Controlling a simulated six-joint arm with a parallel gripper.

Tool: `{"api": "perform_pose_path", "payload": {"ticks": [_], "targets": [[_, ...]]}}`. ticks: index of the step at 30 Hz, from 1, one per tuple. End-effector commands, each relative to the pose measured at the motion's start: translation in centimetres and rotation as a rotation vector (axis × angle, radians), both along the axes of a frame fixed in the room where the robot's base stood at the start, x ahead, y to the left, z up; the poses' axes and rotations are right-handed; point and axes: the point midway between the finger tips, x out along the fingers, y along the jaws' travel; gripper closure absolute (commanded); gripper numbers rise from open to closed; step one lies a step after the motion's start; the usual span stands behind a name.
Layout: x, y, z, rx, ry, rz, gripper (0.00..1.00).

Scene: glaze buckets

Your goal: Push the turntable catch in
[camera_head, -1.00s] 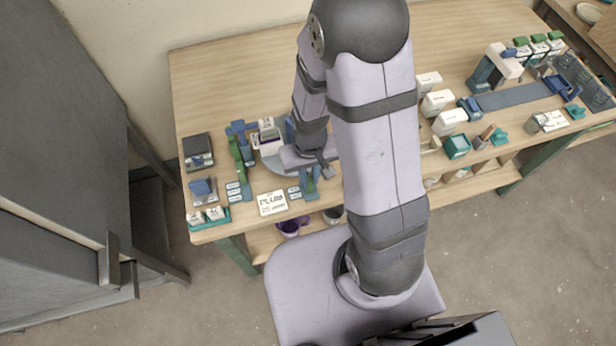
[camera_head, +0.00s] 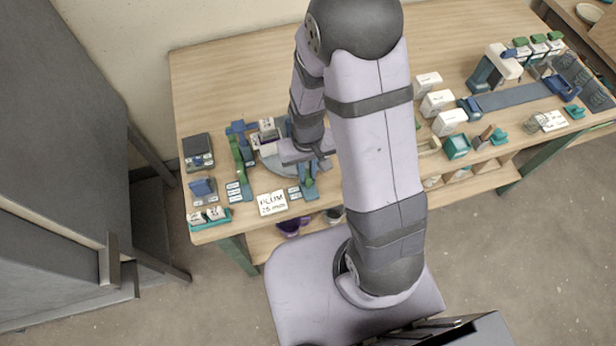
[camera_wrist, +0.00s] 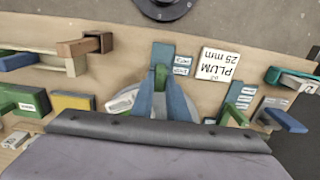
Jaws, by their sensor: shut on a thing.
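The catch is a blue base (camera_head: 309,190) with a green piece on it, at the front edge of the bench. In the wrist view the green piece (camera_wrist: 160,74) stands over the blue base (camera_wrist: 162,52), with blue-grey tapered shapes reaching up to it. My gripper (camera_head: 318,163) is low over the bench just behind the catch, shut on what seems to be its green piece. The contact itself is not clearly visible. The grey round turntable (camera_head: 270,166) lies left of and partly under my gripper, with a white container on it.
A PLUM 25 mm card (camera_head: 272,203) lies left of the catch, with small blue labels between them. A dark scale (camera_head: 198,151) and a teal tray (camera_head: 211,219) sit at the left end. White containers (camera_head: 438,103) stand right of my arm. The bench's back left is clear.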

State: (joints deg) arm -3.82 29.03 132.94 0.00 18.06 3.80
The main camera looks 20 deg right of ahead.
Motion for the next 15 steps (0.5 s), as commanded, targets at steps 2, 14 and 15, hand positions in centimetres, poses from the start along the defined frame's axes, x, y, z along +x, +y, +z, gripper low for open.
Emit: {"api": "perform_pose_path", "payload": {"ticks": [2, 14, 15], "targets": [[0.07, 0.01, 0.02, 0.0, -0.002, 0.0, 1.0], [0.03, 0.01, 0.01, 0.0, -0.001, 0.0, 0.71], [0.03, 0.01, 0.02, 0.0, -0.001, 0.0, 0.71]]}}
